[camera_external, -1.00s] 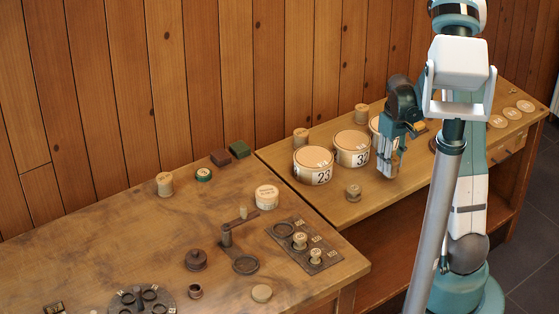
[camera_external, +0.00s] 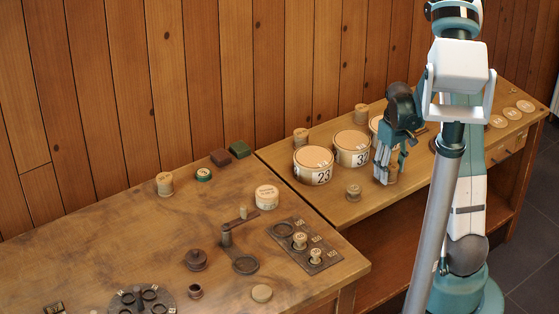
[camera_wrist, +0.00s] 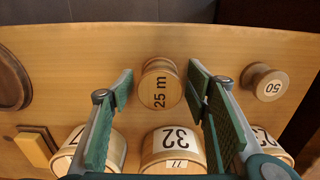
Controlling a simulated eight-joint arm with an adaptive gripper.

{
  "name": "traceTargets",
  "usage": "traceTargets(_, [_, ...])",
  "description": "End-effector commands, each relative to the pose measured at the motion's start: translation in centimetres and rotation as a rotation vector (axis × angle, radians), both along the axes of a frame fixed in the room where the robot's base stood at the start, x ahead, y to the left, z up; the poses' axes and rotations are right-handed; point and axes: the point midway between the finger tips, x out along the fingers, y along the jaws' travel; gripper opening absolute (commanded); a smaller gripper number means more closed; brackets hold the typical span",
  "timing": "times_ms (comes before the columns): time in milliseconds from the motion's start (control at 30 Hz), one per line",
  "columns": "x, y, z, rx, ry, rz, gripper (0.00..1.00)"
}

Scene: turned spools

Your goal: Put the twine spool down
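A turned wooden spool marked "25 m" (camera_wrist: 160,84) stands on the right-hand bench between my fingers; I take it to be the twine spool. In the wrist view my gripper (camera_wrist: 160,80) is open, with a finger on each side of the spool and a gap visible on both sides. In the external view my gripper (camera_external: 391,176) is low over the bench. The spool is mostly hidden behind the fingers there.
A drum marked 32 (camera_wrist: 172,150) stands close to the spool, with a drum marked 23 (camera_external: 313,167) beyond it. The bench front (camera_external: 385,203) is nearby.

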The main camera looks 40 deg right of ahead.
Motion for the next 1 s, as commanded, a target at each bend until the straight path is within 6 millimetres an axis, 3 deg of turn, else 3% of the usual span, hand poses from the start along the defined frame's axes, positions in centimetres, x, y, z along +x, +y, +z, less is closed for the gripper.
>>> traceTargets(533, [0.0,0.0,1.0,0.000,0.000,0.000,0.48])
traceTargets(1000, [0.0,0.0,6.3,0.000,0.000,0.000,0.48])
